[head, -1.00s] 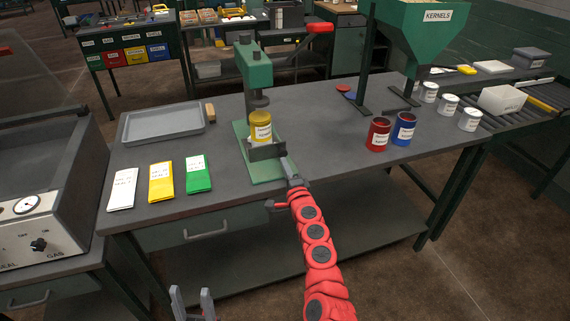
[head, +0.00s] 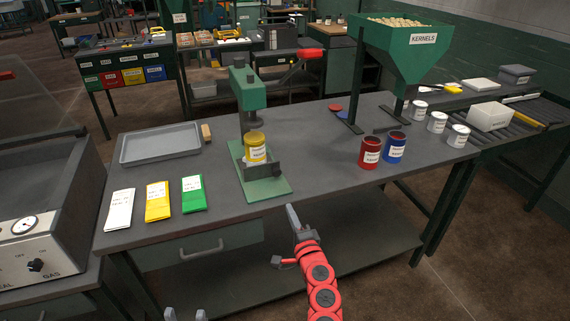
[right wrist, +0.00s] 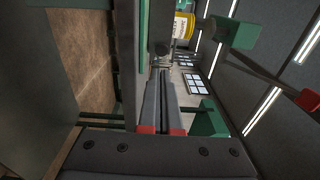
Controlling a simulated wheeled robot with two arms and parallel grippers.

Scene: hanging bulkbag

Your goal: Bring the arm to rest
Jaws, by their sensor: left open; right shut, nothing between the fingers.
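My right gripper (head: 291,208) is shut and empty at the end of the red right arm, in front of the table's front edge. In the right wrist view its fingers (right wrist: 166,92) lie together with nothing between them. A yellow can (head: 255,147) with a white label stands upright on the base of the green press (head: 248,88); gripper and can are apart. The can also shows at the top of the right wrist view (right wrist: 183,25). My left gripper (head: 185,315) is open and empty at the bottom edge; only its fingertips show.
The grey table (head: 300,150) holds a tray (head: 160,146), white, yellow and green packets (head: 157,201), a red can (head: 370,153) and a blue can (head: 395,147). A kernel hopper (head: 405,50) stands at the back right. A lower shelf (head: 370,250) lies under the table.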

